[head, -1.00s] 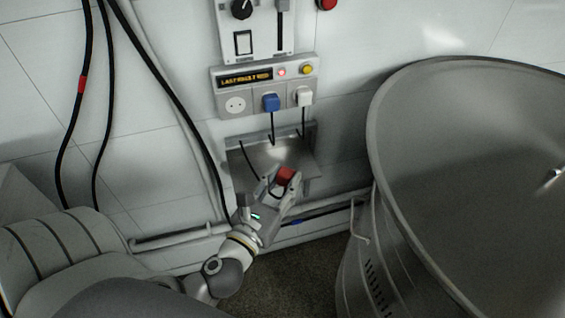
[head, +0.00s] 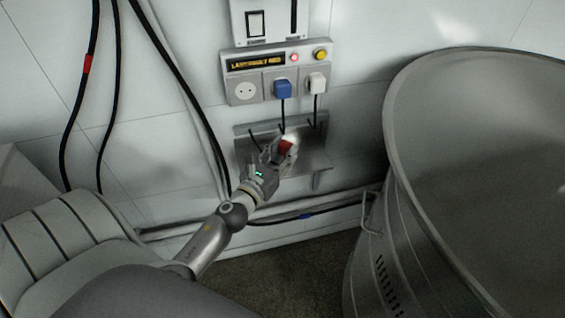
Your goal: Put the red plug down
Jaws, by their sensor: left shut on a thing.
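The red plug (head: 286,147) is held between the fingers of my left gripper (head: 280,148), which is shut on it. The gripper and plug are in front of the small metal shelf (head: 312,160) on the wall, below the socket panel. I cannot tell whether the plug touches the shelf. My right gripper is not in view.
The socket panel (head: 258,70) has an empty left socket (head: 245,91), a blue plug (head: 283,89) and a white plug (head: 317,84), with cables hanging behind the shelf. A large metal vat (head: 400,150) stands at the right. Black cables (head: 115,90) hang at the left.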

